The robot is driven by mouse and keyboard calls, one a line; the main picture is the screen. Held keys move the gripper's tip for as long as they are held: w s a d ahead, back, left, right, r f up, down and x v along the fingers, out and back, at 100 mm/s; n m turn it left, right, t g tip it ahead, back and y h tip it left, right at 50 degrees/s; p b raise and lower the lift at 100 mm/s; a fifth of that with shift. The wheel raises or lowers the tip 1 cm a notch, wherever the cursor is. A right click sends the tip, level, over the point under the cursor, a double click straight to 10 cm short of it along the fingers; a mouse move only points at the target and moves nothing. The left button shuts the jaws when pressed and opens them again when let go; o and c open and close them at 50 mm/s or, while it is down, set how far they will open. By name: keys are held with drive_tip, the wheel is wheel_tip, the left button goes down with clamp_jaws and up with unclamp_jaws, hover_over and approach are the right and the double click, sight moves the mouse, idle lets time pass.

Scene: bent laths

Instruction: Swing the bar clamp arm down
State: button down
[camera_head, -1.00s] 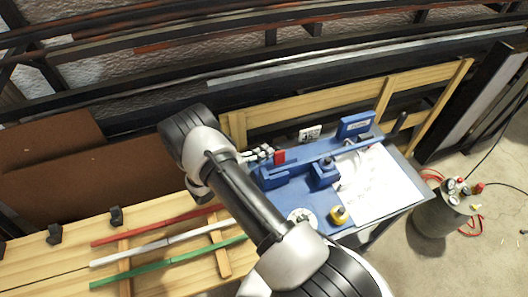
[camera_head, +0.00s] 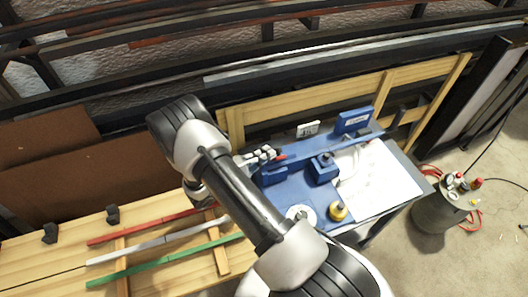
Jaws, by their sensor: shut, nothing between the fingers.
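A blue clamp fixture stands on the blue worktop (camera_head: 292,192). A long blue bar (camera_head: 345,143) runs across it, with a blue block carrying a dark knob (camera_head: 323,168) in front of it. A small red part (camera_head: 282,157) shows at the bar's left end, mostly hidden by my gripper. I cannot tell for certain which piece is the clamp arm or how far it is tilted. My gripper (camera_head: 276,153) is shut and empty, its fingertips right beside the red part. Whether they touch is too small to tell.
Red (camera_head: 150,226), white (camera_head: 160,240) and green (camera_head: 165,260) laths lie on the wooden bench at left. A yellow round item (camera_head: 338,211) and white sheet (camera_head: 385,180) lie on the worktop.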

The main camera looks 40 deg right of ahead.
drive_tip(key=shift+s+a+f+b, duration=0.25)
drive_tip(key=shift+s+f+b, duration=0.15)
drive_tip(key=shift+s+b, duration=0.3)
drive_tip(key=shift+s+f+b, duration=0.25)
drive_tip(key=shift+s+b, duration=0.15)
drive_tip(key=shift+b, duration=0.1)
drive_tip(key=shift+s+a+f+m+h+b, duration=0.1)
drive_tip(key=shift+s+f+m+h+b, duration=0.15)
drive_tip(key=shift+m, duration=0.5)
drive_tip(key=shift+s+a+f+m+h+b, duration=0.1)
drive_tip(key=shift+m+h+b, duration=0.15)
drive_tip(key=shift+m, duration=0.45)
drive_tip(key=shift+s+f+m+h+b, duration=0.2)
drive_tip(key=shift+m+b, duration=0.15)
drive_tip(key=shift+m, duration=0.4)
